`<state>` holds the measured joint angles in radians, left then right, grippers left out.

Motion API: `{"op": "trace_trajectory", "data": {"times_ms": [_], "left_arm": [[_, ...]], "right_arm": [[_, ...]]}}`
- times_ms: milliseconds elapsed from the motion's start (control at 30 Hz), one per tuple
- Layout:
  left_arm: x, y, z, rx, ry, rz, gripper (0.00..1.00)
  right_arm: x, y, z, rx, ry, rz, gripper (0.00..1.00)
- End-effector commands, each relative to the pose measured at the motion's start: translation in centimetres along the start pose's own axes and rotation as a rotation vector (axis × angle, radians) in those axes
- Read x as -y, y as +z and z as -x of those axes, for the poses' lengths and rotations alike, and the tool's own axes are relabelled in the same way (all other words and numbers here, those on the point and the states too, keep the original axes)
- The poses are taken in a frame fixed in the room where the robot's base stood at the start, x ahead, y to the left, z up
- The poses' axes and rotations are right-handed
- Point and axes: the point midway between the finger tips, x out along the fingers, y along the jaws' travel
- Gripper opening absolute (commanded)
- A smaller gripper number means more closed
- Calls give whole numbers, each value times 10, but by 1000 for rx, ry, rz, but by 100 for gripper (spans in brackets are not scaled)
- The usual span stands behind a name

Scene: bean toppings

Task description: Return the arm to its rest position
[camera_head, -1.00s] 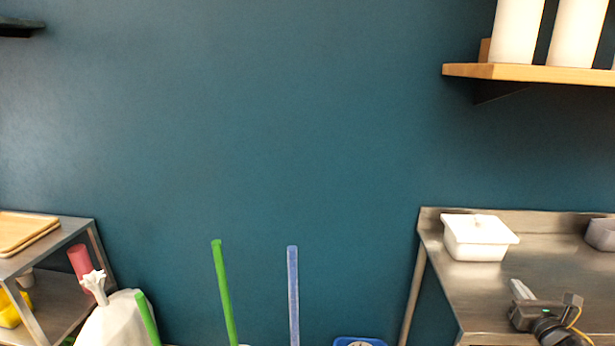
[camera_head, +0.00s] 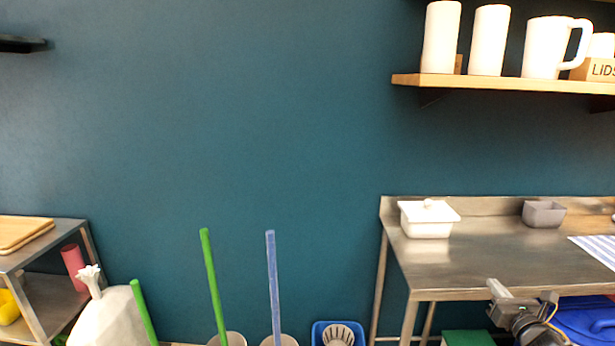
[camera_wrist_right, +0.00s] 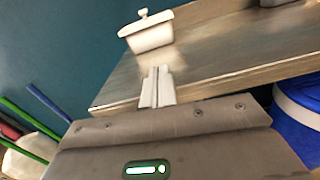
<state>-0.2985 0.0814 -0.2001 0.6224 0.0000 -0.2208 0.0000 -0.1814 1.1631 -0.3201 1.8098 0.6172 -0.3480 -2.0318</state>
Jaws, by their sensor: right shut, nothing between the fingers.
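My right gripper (camera_head: 496,288) shows at the lower right of the head view, in front of the steel table's front edge. In the right wrist view its two fingers (camera_wrist_right: 157,85) are together with nothing between them. They point toward the steel table (camera_wrist_right: 215,65) and a white lidded container (camera_wrist_right: 150,36). In the head view that white container (camera_head: 428,219) sits on the left part of the steel table (camera_head: 460,255), apart from the gripper. My left gripper is not in view.
A grey container (camera_head: 544,213) and a striped cloth (camera_head: 597,248) are on the table. A wooden shelf (camera_head: 500,83) with white vessels is above. A blue bin (camera_head: 587,322) is below the table. Green (camera_head: 212,285) and blue (camera_head: 273,285) poles, a white sack (camera_head: 107,318) and a left rack (camera_head: 85,250) stand nearby.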

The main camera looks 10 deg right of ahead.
Motion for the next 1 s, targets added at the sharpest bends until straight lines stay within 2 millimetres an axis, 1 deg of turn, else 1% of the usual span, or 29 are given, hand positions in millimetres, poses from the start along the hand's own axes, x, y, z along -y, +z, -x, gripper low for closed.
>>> {"op": "trace_trajectory", "data": {"times_ms": [200,367,467,567,667,700,767,800,867,900,967,1000], "left_arm": [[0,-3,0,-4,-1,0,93],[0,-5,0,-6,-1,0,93],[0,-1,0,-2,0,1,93],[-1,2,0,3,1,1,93],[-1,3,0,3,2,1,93],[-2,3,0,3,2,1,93],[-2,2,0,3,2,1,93],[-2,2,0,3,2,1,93],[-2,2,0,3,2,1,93],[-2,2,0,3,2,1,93],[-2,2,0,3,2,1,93],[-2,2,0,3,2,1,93]], "right_arm": [[0,-5,-1,-14,8,-165,0],[14,-18,-4,-45,-14,-321,0],[30,-36,-5,-74,-51,-450,0],[52,-68,-3,-111,-119,-620,0],[83,-126,10,-157,-240,-856,0],[94,-154,20,-173,-301,-958,0],[110,-198,38,-192,-400,-1109,0],[117,-227,52,-203,-467,-1202,0],[124,-269,75,-214,-568,-1330,0],[127,-297,93,-218,-638,-1410,0],[128,-338,121,-222,-742,-1518,0],[126,-364,141,-223,-813,-1584,0]]}}
